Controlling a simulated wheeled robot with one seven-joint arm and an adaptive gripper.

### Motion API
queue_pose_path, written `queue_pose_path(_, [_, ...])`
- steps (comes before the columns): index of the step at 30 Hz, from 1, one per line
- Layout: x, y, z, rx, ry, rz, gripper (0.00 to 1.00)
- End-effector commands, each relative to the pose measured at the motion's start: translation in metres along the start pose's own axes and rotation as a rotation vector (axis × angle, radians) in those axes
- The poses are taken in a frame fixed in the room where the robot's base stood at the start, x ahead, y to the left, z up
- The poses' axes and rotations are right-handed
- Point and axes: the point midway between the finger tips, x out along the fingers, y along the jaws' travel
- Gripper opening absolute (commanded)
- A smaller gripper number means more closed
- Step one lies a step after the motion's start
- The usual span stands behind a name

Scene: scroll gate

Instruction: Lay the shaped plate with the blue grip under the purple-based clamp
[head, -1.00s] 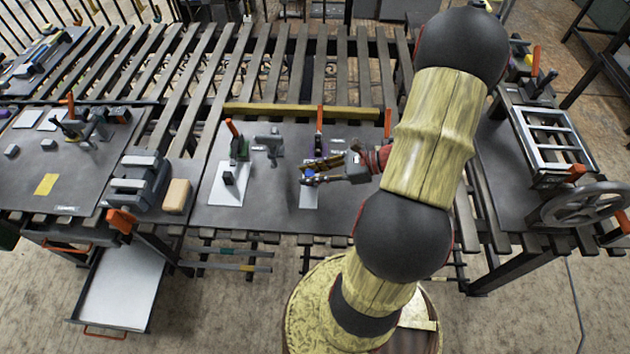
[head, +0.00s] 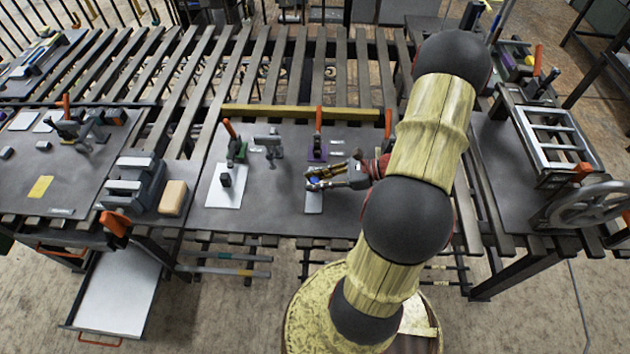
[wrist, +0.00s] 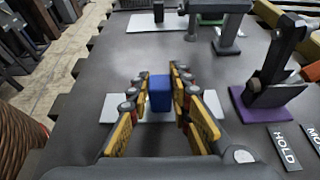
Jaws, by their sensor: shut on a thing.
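The shaped plate (head: 314,203) is pale and lies flat on the dark bench top, or very close to it. Its blue grip (wrist: 160,93) stands upright between the fingers of my gripper (wrist: 158,84). My gripper, also in the head view (head: 312,180), is shut on the blue grip and hides part of the plate. The purple-based clamp (head: 317,150) stands just beyond the plate in the head view. In the wrist view its purple base (wrist: 262,112) is to the right, apart from the plate, with its dark handle raised.
A green-footed clamp (head: 236,150) with an orange handle stands left, near a second pale plate with a dark grip (head: 225,181). A grey post fixture (head: 270,143) stands between the clamps. A yellow bar (head: 290,112) runs behind. HOLD and another label (wrist: 285,148) lie beside the purple base.

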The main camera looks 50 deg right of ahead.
Motion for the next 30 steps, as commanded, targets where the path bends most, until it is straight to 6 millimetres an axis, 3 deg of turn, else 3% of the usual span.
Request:
queue_pose_path(2, [0.001,0.0,-0.002,0.0,-0.001,0.0,0.0])
queue_pose_path(3, [0.001,0.0,-0.003,0.001,0.0,0.0,0.21])
queue_pose_path(12, [0.001,0.0,-0.002,0.0,0.0,0.0,0.38])
queue_pose_path(23, [-0.001,0.0,0.001,0.0,0.0,0.0,0.38])
queue_pose_path(30, [-0.036,-0.001,0.001,-0.001,0.001,-0.005,0.38])
